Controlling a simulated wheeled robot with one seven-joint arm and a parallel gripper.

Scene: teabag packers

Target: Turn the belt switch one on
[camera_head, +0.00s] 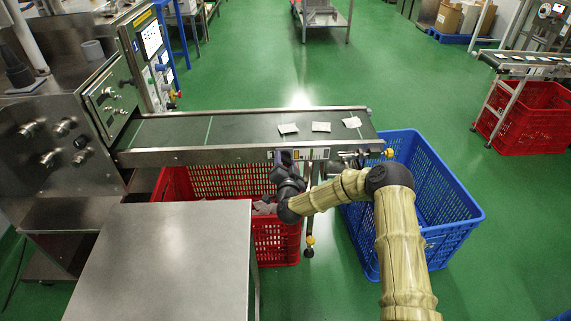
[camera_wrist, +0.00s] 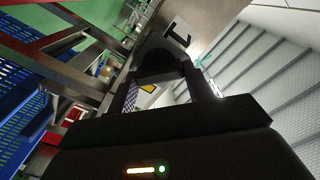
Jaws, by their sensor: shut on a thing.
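The conveyor belt (camera_head: 240,128) runs across the middle of the head view with several white teabags on it. My gripper (camera_head: 284,168) is at the belt's near side rail, beside a small label plate. In the wrist view my gripper (camera_wrist: 163,75) has its two dark fingers on either side of a dark rounded knob, which appears to be the belt switch (camera_wrist: 158,58). A plate with a large "1" (camera_wrist: 178,33) is just beyond it. The gripper is shut on the switch. The switch's turned position cannot be told, and my gripper hides it in the head view.
A red crate (camera_head: 178,187) stands under the belt and a blue crate (camera_head: 462,216) at its right end. A steel table (camera_head: 165,255) is at the near left. The packing machine (camera_head: 60,120) is at the left.

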